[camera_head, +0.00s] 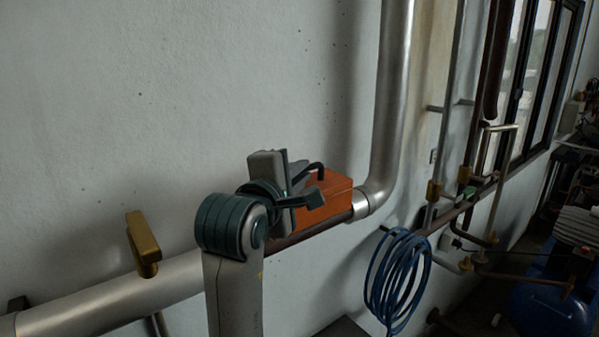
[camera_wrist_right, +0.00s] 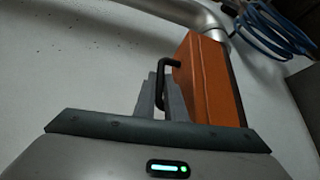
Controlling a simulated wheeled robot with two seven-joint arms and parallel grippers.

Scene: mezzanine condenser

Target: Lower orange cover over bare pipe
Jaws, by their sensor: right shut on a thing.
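The orange cover (camera_head: 331,196) is a box shape with a black handle (camera_head: 309,170) on its side. In the head view it sits at the dark bare pipe (camera_head: 309,234), between the two silver pipe lengths; whether it rests on the pipe I cannot tell. My right gripper (camera_head: 304,184) is shut on the handle. In the right wrist view the orange cover (camera_wrist_right: 207,78) stands right of the grey fingers, and the black handle (camera_wrist_right: 167,80) runs between them. My right arm hides the bare pipe's left part. My left gripper is not in view.
A silver pipe (camera_head: 392,100) rises on the right of the cover, and another silver pipe (camera_head: 110,305) runs low on the left with a brass lever (camera_head: 143,243) above it. A coil of blue hose (camera_head: 396,277) hangs right of the cover. Bare wall lies above.

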